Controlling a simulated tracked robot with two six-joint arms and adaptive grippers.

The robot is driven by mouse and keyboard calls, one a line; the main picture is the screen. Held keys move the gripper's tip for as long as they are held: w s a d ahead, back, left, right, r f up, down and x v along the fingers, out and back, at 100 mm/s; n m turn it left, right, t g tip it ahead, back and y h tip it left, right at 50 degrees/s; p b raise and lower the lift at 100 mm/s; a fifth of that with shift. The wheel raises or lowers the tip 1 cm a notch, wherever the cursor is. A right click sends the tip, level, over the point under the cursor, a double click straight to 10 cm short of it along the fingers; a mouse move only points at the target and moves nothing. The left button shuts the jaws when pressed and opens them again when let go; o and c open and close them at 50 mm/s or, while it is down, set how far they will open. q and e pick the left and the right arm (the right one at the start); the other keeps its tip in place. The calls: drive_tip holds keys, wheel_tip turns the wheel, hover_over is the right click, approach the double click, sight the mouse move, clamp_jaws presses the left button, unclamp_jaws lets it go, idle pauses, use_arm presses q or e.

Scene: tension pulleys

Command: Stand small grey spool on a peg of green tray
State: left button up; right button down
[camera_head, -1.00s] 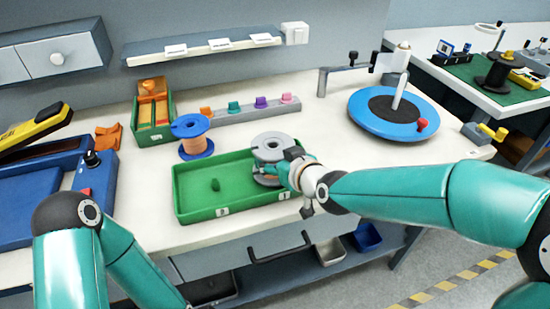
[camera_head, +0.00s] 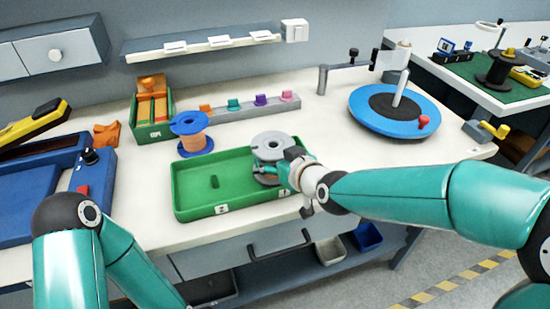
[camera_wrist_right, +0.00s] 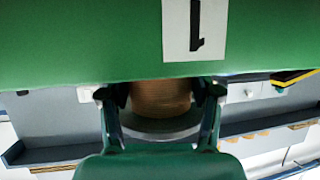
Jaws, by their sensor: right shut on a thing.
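The small grey spool (camera_head: 267,146) is upright at the right end of the green tray (camera_head: 190,207), its round grey flange and centre hole facing up. My right gripper (camera_head: 284,170) is shut on it from the right. In the right wrist view the fingers (camera_wrist_right: 165,100) close around the spool's copper-brown winding (camera_wrist_right: 160,97), with a grey flange beside it. The tray wall with a label 1 (camera_wrist_right: 194,28) fills the upper part of that view. A green peg (camera_head: 214,182) stands bare in the tray's left half. Any peg under the spool is hidden. My left gripper is out of view.
A blue spool with copper winding (camera_head: 190,132) stands behind the tray. A grey rail with coloured knobs (camera_head: 217,115), a green parts box (camera_head: 137,128) and a blue turntable (camera_head: 365,105) are farther back. A blue tray (camera_head: 30,200) lies at left.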

drive_tip(key=shift+c, duration=0.8)
unclamp_jaws()
drive_tip(key=shift+f, duration=0.3)
drive_tip(key=v, duration=1.2)
drive_tip(key=shift+r, duration=0.15)
